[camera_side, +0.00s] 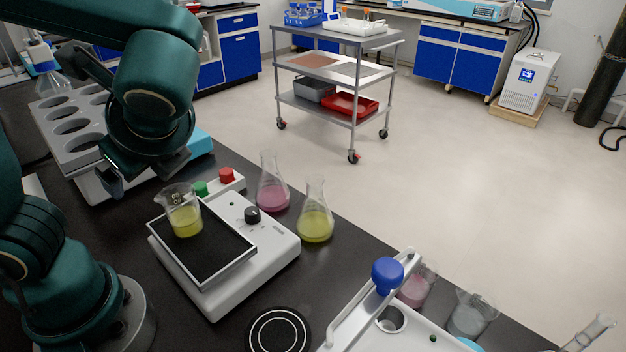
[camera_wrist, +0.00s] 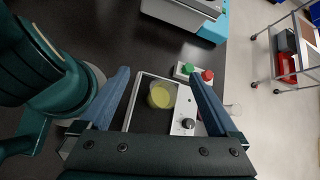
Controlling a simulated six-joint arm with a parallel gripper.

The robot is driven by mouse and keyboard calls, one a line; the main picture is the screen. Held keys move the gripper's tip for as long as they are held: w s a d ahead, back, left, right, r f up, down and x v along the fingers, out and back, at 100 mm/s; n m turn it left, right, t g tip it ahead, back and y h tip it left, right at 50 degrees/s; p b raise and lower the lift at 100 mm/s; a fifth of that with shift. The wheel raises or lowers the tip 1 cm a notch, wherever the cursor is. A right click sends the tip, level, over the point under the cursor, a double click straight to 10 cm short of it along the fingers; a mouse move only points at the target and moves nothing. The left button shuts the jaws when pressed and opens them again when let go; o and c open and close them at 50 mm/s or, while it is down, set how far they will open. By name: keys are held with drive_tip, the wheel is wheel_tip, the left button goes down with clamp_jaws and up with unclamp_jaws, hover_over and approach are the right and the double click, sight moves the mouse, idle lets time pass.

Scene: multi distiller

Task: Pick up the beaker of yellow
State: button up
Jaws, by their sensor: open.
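The beaker of yellow (camera_side: 184,216) stands upright on the black top plate of a white shaker device (camera_side: 232,258), toward its back left corner, in the side view. In the wrist view the beaker (camera_wrist: 161,96) shows from above, between the two fingers and beyond them. My gripper (camera_side: 140,180) is above and behind the beaker in the side view, apart from it. In the wrist view my gripper (camera_wrist: 159,88) has its two blue-grey fingers spread wide with nothing between them touching. The fingers are partly hidden by the arm in the side view.
An Erlenmeyer flask of pink (camera_side: 272,188) and one of yellow (camera_side: 315,220) stand right of the shaker. A grey rack with round holes (camera_side: 72,127) is at left. Green and red buttons (camera_side: 227,176) sit behind the shaker. A distiller tray with a blue knob (camera_side: 387,275) is front right.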

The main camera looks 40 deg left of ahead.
sight(186, 214)
drive_tip(key=w+m+y, duration=0.1)
drive_tip(key=r+m+t+y, duration=0.1)
drive_tip(key=m, duration=0.1)
drive_tip(key=w+d+r+m+t+y, duration=0.1)
drive_tip(key=m, duration=0.1)
drive_tip(key=shift+w+r+y, duration=0.2)
drive_tip(key=shift+w+y, duration=0.1)
drive_tip(key=shift+y, duration=0.1)
wheel_tip(186, 214, down, 11)
drive_tip(key=shift+a+f, duration=0.2)
drive_tip(key=shift+f, duration=0.15)
drive_tip(key=shift+x, duration=2.45)
drive_tip(key=shift+c, duration=0.3)
clamp_jaws()
drive_tip(key=shift+r, duration=0.2)
